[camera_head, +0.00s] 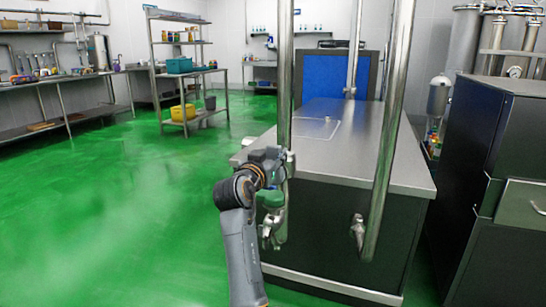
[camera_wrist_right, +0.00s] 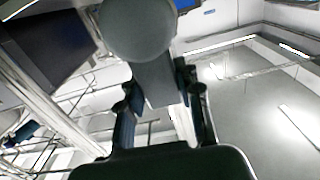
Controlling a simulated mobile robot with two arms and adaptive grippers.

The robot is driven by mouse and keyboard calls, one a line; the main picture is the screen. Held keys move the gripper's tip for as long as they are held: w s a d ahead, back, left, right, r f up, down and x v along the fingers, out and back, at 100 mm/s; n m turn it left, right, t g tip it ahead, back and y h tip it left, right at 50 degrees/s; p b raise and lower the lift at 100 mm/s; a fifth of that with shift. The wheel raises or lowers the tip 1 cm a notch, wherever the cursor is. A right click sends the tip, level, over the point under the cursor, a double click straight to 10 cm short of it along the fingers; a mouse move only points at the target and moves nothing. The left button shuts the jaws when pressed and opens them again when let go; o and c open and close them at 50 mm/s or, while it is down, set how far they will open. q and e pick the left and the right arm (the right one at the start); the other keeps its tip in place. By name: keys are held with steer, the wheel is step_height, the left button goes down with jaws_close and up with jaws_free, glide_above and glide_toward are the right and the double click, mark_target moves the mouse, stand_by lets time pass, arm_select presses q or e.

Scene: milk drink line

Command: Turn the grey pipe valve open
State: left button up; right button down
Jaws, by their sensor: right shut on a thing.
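The grey pipe valve shows close up in the right wrist view (camera_wrist_right: 138,28) as a round grey hub with a flat grey lever. My right gripper (camera_wrist_right: 160,88) has one finger on each side of the lever and is shut on it. In the head view my right gripper (camera_head: 280,167) is at the left upright steel pipe (camera_head: 285,70), at about the height of the steel worktop. The wrist and fingers hide most of the valve there. My left gripper is in neither view.
A green part (camera_head: 270,198) and a metal fitting (camera_head: 270,232) sit below my gripper. A second steel pipe (camera_head: 392,110) stands to the right, with another fitting (camera_head: 358,230) beside it. Behind is a steel-topped counter (camera_head: 345,150). Green floor (camera_head: 100,220) is clear on the left.

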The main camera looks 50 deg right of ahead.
steer(key=c, duration=0.9)
jaws_free()
steer(key=v, duration=1.2)
steer(key=shift+f, duration=0.15)
